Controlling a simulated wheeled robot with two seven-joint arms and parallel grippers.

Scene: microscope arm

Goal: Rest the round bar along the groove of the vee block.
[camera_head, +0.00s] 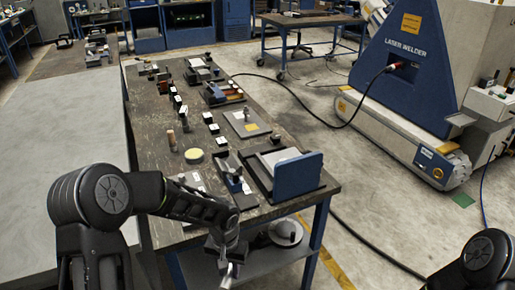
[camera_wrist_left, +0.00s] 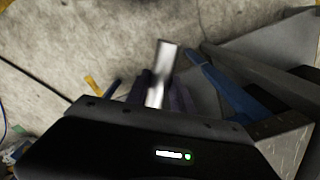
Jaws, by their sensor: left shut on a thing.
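My left gripper (camera_head: 229,259) hangs beyond the near end of the workbench, by the lower shelf. It is shut on a shiny metal bar, which I take to be the round bar (camera_wrist_left: 162,70). In the left wrist view the bar stands out between the two dark fingers, slightly tilted. A narrow dark block (camera_head: 230,170) with a light strip lies near the bench's near end; it may be the vee block, but its groove is too small to make out. The bar is apart from it. My right gripper is out of view; only part of that arm shows.
The workbench (camera_head: 150,118) holds several small blocks and a yellow-topped disc (camera_head: 194,155). A dark tray with an upright blue plate (camera_head: 298,179) stands at the near right corner. A lower shelf (camera_head: 265,262) bears a round grey object. The laser welder (camera_head: 420,75) stands to the right.

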